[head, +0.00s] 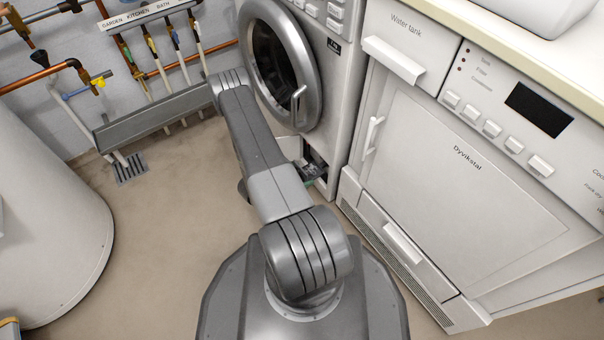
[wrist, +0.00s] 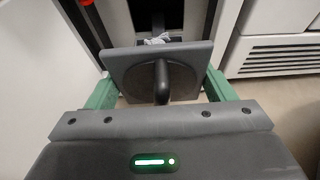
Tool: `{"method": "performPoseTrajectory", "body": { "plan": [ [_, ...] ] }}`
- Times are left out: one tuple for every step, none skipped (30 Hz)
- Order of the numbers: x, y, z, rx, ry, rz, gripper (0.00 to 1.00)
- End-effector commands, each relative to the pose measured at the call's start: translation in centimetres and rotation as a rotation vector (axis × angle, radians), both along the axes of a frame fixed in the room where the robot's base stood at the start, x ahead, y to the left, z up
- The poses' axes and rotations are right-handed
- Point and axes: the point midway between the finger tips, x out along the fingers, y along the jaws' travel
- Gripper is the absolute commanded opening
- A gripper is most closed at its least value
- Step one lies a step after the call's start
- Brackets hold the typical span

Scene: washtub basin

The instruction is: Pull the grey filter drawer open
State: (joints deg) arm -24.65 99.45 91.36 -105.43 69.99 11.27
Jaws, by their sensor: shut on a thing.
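The grey filter drawer (wrist: 118,68) shows in the wrist view as a square grey front plate with a dark upright grip in its middle. My gripper (wrist: 161,88) has its green fingers at the plate's left and right edges and is shut on it. Beyond the plate is a dark opening with a small whitish tangle in it. The plate stands out in front of this opening; how far is hard to tell. In the head view the drawer (head: 312,172) shows small and dark at the washing machine's low opening, and my arm hides most of my gripper.
A white dryer (head: 450,170) stands to the right. A white tank (head: 50,190) is at the left. Pipes and a grey trough (head: 160,115) line the back wall. Bare floor (head: 170,220) lies between.

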Motion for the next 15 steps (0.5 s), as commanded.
{"method": "performPoseTrajectory", "body": {
  "plan": [
    [-0.03, -0.03, -0.03, 0.0, 0.0, -0.001, 0.35],
    [-0.03, -0.03, -0.03, 0.0, 0.0, -0.001, 0.78],
    [-0.03, -0.03, -0.03, 0.0, 0.0, 0.0, 0.86],
    [-0.03, -0.03, -0.03, 0.0, 0.0, 0.0, 0.92],
    [-0.01, -0.03, -0.03, 0.0, 0.0, 0.0, 0.98],
    [-0.02, -0.03, -0.02, 0.0, 0.0, 0.0, 0.98],
    [0.0, -0.03, -0.02, 0.0, 0.0, 0.0, 0.98],
    [0.0, -0.03, -0.02, 0.0, 0.0, 0.0, 0.98],
    [-0.01, -0.02, -0.02, 0.0, 0.0, 0.0, 0.98],
    [-0.01, -0.02, -0.02, 0.0, 0.0, 0.0, 0.98],
    [0.0, -0.03, -0.02, 0.0, 0.0, 0.0, 0.98],
    [0.0, -0.02, -0.01, 0.0, 0.0, 0.0, 0.98],
    [0.0, 0.0, 0.0, 0.0, 0.0, 0.0, 0.98],
    [-0.02, 0.03, 0.03, 0.0, 0.0, 0.0, 0.98],
    [-0.07, 0.14, 0.1, 0.0, 0.0, 0.001, 0.98]
  ]
}}
